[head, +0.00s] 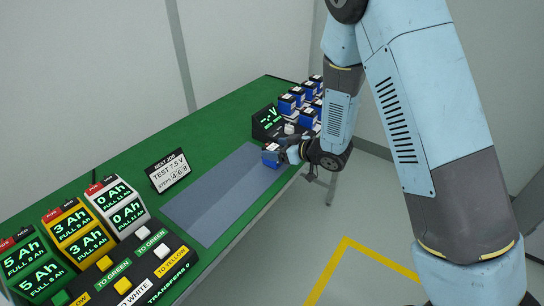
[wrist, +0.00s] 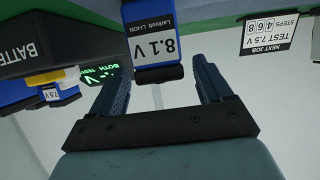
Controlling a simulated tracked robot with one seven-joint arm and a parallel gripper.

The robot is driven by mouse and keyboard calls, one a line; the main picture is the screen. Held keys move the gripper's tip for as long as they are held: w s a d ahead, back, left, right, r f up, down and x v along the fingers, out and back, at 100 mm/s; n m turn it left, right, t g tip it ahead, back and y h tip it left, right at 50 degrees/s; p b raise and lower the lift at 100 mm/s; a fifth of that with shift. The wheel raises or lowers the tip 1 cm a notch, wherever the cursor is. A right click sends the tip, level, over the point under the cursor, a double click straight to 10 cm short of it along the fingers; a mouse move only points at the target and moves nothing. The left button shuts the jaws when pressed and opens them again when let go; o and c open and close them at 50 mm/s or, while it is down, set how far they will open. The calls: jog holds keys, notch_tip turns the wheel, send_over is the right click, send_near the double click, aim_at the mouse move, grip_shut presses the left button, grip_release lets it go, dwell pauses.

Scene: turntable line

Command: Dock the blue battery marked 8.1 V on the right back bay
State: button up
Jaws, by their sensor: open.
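The blue battery marked 8.1 V (wrist: 154,42) has a white label and a dark end. In the wrist view it is between the two fingers of my gripper (wrist: 162,82), with gaps at both sides. My gripper is open and not closed on it. In the head view a blue battery (head: 270,158) with a white top is at the table's right edge, beside my gripper (head: 284,152). A black device with a green display (head: 268,118) stands behind it, with several blue batteries (head: 309,117) to its right. I cannot make out the right back bay.
A sign (head: 168,171) reading "TEST 7.5 V" stands on the green table (head: 205,125). A grey-blue strip (head: 218,195) lies clear in front. Green, yellow and white display units (head: 72,232) and buttons fill the near left. A 7.5 V battery (wrist: 50,95) shows in the wrist view.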

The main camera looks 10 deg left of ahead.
jog(key=shift+w+a+f, duration=0.1)
jog(key=shift+w+a, duration=0.05)
jog(key=shift+a, duration=0.15)
jog(key=c, duration=1.4)
